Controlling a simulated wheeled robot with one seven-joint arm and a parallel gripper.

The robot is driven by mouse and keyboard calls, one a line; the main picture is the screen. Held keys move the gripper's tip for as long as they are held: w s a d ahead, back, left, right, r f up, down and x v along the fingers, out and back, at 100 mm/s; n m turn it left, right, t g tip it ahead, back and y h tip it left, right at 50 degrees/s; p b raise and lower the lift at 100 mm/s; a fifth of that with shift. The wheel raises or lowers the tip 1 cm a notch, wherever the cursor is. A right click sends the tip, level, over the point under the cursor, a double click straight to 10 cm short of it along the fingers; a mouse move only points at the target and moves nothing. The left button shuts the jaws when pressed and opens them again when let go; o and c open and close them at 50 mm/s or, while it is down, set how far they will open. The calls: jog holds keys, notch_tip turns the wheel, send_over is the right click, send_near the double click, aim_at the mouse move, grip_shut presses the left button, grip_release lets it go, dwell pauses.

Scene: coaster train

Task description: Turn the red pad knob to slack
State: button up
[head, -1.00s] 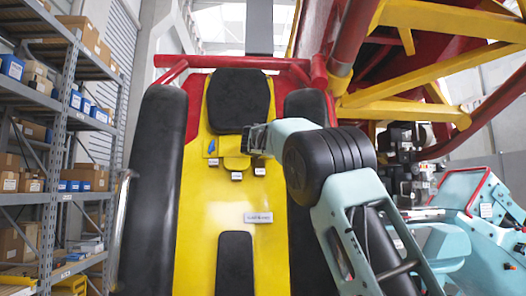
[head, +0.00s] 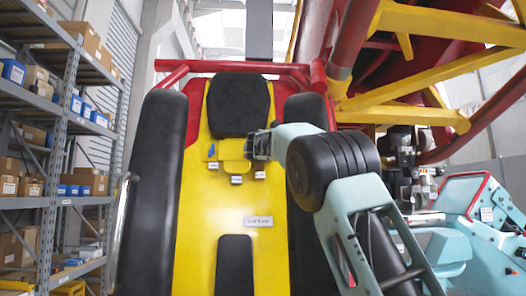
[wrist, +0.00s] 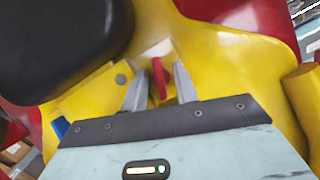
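The red pad knob (wrist: 158,78) stands up from the yellow panel in the wrist view, below a pale label. My gripper (wrist: 160,88) is open, with one grey finger on each side of the knob. A narrow gap shows between the knob and each finger. In the head view my gripper (head: 252,146) is at the right side of the yellow panel (head: 228,152), below the black headrest. The red knob is hidden there behind my gripper.
A blue knob (head: 211,151) is at the panel's left; it also shows in the wrist view (wrist: 60,127). The black headrest (wrist: 60,40) is close to my gripper. Small label plates (head: 236,180) hang below the panel. Black padded restraints (head: 155,190) flank the yellow seat back (head: 210,215).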

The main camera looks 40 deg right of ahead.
jog(key=b+v, duration=1)
jog(key=v, duration=0.7)
jog(key=shift+s+f, duration=0.15)
jog(key=shift+f, duration=0.05)
jog(key=shift+a, duration=0.15)
